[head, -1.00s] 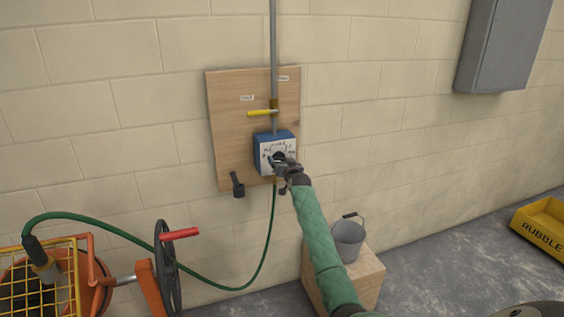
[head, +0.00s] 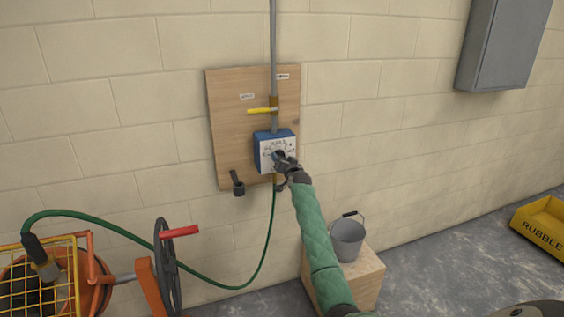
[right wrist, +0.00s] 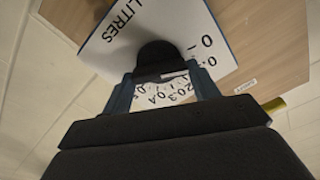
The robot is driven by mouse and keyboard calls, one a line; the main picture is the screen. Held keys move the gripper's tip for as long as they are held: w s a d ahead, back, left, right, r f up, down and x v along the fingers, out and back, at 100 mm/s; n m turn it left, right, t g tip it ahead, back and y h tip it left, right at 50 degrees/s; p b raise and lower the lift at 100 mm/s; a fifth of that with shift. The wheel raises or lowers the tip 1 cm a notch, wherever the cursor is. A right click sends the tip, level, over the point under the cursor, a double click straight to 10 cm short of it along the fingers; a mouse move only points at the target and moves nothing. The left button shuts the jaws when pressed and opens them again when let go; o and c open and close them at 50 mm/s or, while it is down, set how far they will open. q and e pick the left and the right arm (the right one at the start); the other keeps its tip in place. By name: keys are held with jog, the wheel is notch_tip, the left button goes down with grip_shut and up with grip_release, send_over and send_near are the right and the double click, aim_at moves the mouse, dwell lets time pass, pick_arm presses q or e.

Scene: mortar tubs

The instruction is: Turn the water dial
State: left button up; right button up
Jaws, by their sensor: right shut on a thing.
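The water dial is a dark round knob (right wrist: 160,57) on the white face of a blue box (head: 262,150) fixed to a wooden board on the wall. The face (right wrist: 120,32) carries the word LITRES and several numbers in the right wrist view. My right gripper (head: 281,158) is at the dial, its arm in a green sleeve coming from below. In the right wrist view its two fingers (right wrist: 163,80) stand on both sides of the knob, shut on it. The fingers and palm hide part of the face. My left gripper is not in view.
A yellow lever (head: 262,111) sits on the pipe above the box. A green hose (head: 262,255) runs from the box to the orange mixer (head: 92,280) at left. A bucket (head: 346,240) stands on a wooden block (head: 368,272); a yellow rubble tub (head: 541,228) is at right.

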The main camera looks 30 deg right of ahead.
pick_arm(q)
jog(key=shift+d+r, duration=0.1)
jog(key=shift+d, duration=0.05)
pick_arm(e)
jog(key=m, duration=0.9)
jog(key=shift+d+f, duration=0.1)
jog(key=shift+f, duration=0.1)
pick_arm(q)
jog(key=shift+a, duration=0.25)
pick_arm(e)
jog(key=o, duration=1)
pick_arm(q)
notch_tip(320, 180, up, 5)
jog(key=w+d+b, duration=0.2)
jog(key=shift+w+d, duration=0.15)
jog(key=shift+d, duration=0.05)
pick_arm(e)
jog(key=shift+v, duration=3.95)
